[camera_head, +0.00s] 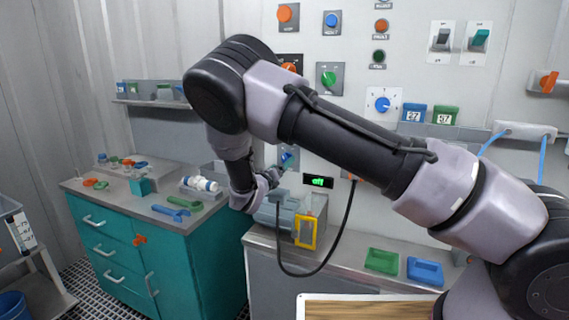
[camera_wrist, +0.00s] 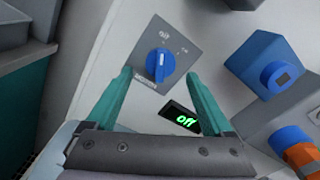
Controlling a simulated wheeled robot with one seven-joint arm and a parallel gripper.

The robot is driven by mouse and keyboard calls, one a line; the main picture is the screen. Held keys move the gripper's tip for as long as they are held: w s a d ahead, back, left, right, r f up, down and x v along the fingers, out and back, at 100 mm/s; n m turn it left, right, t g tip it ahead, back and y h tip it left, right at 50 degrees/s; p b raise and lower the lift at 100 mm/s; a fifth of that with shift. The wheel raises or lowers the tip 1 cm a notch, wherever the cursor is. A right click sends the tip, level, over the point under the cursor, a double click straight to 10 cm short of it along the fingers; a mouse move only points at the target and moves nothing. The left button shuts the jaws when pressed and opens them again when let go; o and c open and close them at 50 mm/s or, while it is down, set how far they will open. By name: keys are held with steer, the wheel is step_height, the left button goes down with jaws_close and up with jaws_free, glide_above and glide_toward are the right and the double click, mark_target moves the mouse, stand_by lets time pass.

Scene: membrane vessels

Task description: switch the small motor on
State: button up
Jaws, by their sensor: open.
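A blue rotary knob (camera_wrist: 160,66) sits on a square grey plate (camera_wrist: 181,31) on the pale wall, in the wrist view. It also shows small in the head view (camera_head: 287,158), partly behind my arm. A small black display (camera_wrist: 182,118) just below the plate reads "off" in green; it also shows in the head view (camera_head: 318,182). My gripper (camera_wrist: 160,76) is open, with one teal finger on each side of the knob in the picture. I cannot tell whether they touch it. A grey motor-like unit (camera_head: 276,215) stands on the bench below.
A blue box (camera_wrist: 262,62) and an orange part (camera_wrist: 304,155) lie right of the fingers. A black cable (camera_head: 341,235) hangs below my arm. Other knobs and switches, including a blue dial (camera_head: 382,104), are on the wall. Green (camera_head: 381,261) and blue (camera_head: 425,271) trays lie on the bench.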

mark_target(287, 159)
steer(key=shift+x, duration=1.55)
steer(key=shift+c, duration=0.3)
steer(key=c, duration=1.3)
steer(key=shift+m, duration=0.3)
steer(key=m, duration=1.1)
steer(key=shift+a, duration=0.1)
steer(key=shift+m, duration=0.3)
